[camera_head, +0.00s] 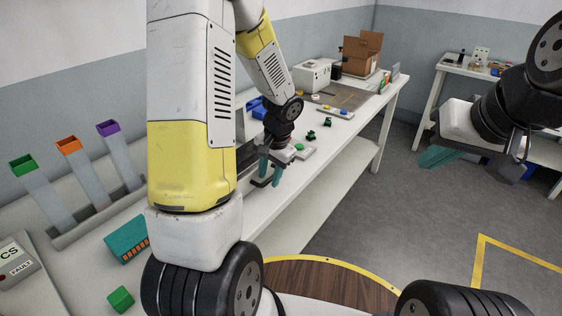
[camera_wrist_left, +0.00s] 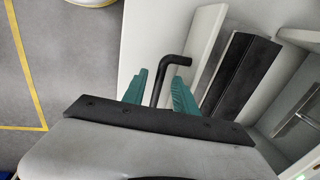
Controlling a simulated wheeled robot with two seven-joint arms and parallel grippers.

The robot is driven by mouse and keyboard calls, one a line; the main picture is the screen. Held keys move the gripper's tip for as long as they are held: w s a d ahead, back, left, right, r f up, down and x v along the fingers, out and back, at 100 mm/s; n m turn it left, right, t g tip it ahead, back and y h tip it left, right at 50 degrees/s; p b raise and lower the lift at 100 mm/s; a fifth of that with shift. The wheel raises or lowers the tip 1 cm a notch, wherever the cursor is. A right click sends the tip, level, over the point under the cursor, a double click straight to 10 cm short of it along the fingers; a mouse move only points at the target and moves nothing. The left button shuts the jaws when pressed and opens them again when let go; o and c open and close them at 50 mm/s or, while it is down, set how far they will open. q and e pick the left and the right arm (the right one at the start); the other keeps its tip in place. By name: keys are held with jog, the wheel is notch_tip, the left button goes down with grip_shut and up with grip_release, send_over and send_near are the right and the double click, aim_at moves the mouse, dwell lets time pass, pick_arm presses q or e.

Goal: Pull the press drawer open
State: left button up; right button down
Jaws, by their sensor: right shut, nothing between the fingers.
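My left gripper (camera_head: 270,172) is beyond my yellow and white arm, at the front edge of the long white bench. In the left wrist view its two teal fingers (camera_wrist_left: 160,92) are apart. A black bent handle bar (camera_wrist_left: 160,75) stands between them, with small gaps seeming to show on both sides. A pale panel (camera_wrist_left: 160,32) lies behind the bar; I cannot make out the drawer's outline or how far it is open. My right gripper (camera_head: 438,157) is shut and empty over the floor at the right, away from the bench.
The long white bench (camera_head: 335,140) carries a cardboard box (camera_head: 362,52), a white machine (camera_head: 311,75) and small coloured parts. Three coloured-top chutes (camera_head: 68,147) stand at the left, near a teal block (camera_head: 126,240) and a green cube (camera_head: 120,299).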

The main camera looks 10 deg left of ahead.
pick_arm(q)
notch_tip(320, 180, up, 8)
jog(key=d, duration=0.1)
jog(key=shift+s+d+f, duration=0.2)
jog(key=shift+s, duration=0.1)
dwell(0.3)
jog(key=s+d+r+n+t+h, duration=0.2)
jog(key=s+r, duration=0.6)
jog(key=s+d+r+n+t+h, duration=0.1)
jog(key=s+d+r+t+h, duration=0.1)
jog(key=s+r, duration=0.6)
jog(key=shift+s+r+n+t, duration=0.2)
jog(key=shift+r+n+t, duration=0.2)
jog(key=shift+t, duration=0.3)
dwell(0.9)
